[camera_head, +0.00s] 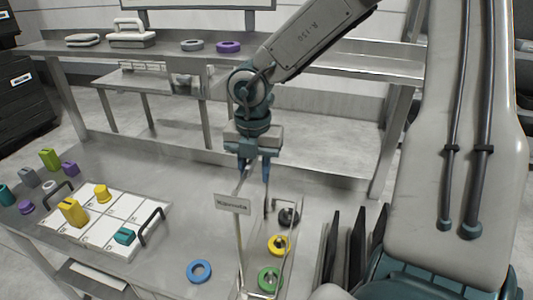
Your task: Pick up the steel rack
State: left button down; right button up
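The steel rack (239,245) stands on the near part of the steel table. It is a thin wire frame with a small sign plate (233,204) on its left side. A black ring (289,217), a yellow ring (279,245) and a green ring (269,280) show within or beside its frame. My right gripper (255,168) points down over the far end of the rack. Its two blue-tipped fingers are apart, with nothing clearly held between them. Whether they touch the rack's wire cannot be told. My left gripper is not in view.
A blue ring (199,271) lies left of the rack. A white gridded tray (124,206) with dark handles holds yellow and teal pieces. Black upright panels (354,250) stand close on the right. A raised shelf (70,47) runs behind, with purple and grey rings.

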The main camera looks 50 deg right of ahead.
grip_shut()
dwell(1.4)
